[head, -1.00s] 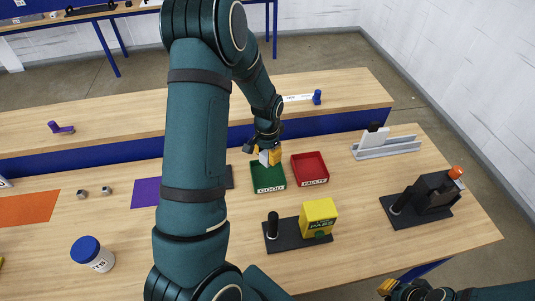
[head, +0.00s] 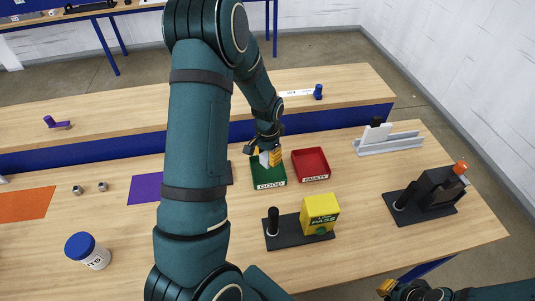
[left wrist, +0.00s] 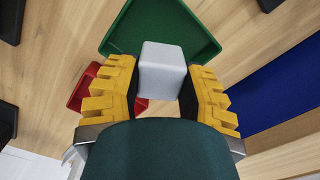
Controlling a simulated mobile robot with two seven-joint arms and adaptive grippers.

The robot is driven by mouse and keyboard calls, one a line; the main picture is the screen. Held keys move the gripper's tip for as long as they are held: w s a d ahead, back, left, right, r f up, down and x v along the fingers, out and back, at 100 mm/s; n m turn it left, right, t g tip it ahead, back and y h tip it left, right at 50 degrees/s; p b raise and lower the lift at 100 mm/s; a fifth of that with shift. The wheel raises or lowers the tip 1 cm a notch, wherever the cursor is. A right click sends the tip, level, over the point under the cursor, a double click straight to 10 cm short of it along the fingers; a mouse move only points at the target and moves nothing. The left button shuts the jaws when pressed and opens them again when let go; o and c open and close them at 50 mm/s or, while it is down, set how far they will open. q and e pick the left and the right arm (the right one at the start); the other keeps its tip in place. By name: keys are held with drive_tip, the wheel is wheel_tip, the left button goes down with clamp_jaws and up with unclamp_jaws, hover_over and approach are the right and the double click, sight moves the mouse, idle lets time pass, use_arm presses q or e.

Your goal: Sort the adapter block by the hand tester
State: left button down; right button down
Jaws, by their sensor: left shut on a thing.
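My left gripper (head: 265,157) is shut on the pale grey adapter block (left wrist: 163,70). It holds the block over the green tray marked GOOD (head: 269,185), near that tray's back part. In the left wrist view the green tray (left wrist: 125,35) shows behind the block; I cannot tell whether the block touches it. The red tray marked FAULTY (head: 311,163) is just to the right and looks empty. The yellow tester (head: 320,212) reads PASS and stands on a dark base with a black post. My right gripper (head: 387,287) shows only partly at the bottom edge.
A black device with an orange knob (head: 436,187) and a grey rail (head: 390,144) stand at right. Front table space is clear.

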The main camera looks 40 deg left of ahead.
use_arm(q)
wheel_tip(320, 180, down, 3)
drive_tip(key=shift+r+b, duration=0.1)
drive_tip(key=shift+b, duration=0.8)
drive_tip(key=shift+f+b, duration=0.75)
drive_tip(key=shift+f, duration=0.25)
drive_tip(key=shift+f, duration=0.25)
drive_tip(key=c, duration=0.5)
unclamp_jaws()
wheel_tip(320, 180, up, 12)
drive_tip(key=shift+r, duration=0.1)
